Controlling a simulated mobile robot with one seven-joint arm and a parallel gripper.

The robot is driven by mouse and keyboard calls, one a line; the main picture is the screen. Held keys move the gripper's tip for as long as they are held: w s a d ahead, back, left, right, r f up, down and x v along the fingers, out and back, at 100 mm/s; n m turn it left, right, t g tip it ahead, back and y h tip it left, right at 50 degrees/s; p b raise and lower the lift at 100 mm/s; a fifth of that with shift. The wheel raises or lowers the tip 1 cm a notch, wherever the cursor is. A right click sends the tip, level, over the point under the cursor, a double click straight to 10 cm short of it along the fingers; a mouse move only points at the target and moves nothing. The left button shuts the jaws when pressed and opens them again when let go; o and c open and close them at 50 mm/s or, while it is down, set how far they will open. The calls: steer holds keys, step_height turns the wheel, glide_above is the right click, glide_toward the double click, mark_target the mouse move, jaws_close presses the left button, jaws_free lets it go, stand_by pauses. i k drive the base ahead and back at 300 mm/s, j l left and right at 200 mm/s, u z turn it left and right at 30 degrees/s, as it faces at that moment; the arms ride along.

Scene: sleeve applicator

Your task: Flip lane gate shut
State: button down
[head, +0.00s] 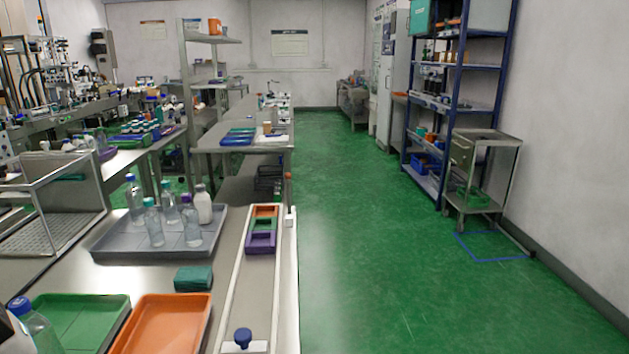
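A narrow lane (249,290) with pale side rails runs along the right edge of the near bench. Three small open trays, orange (265,211), green (263,225) and purple (261,242), sit in a row at its far end. A short upright post with a reddish-brown tip (288,177) stands by the far right corner, above a small white block (290,217). A blue knob (243,336) stands on a pale plate at the lane's near end. I cannot tell which part is the gate, or whether it is open. My gripper is not in view.
A grey tray (110,246) holds several bottles left of the lane. The green floor (400,270) right of the bench is clear.

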mark_target(288, 176)
steer(key=i+l+u, duration=0.1)
steer(key=l, duration=0.95)
steer(key=i+l, duration=0.1)
steer(key=l, duration=0.25)
steer(key=i+l, duration=0.15)
steer(key=l, duration=0.2)
steer(key=i+l+u, duration=0.1)
steer(key=l, duration=0.2)
steer(key=i+l+u, duration=0.15)
steer(key=i+l, duration=0.6)
steer(key=i, duration=0.9)
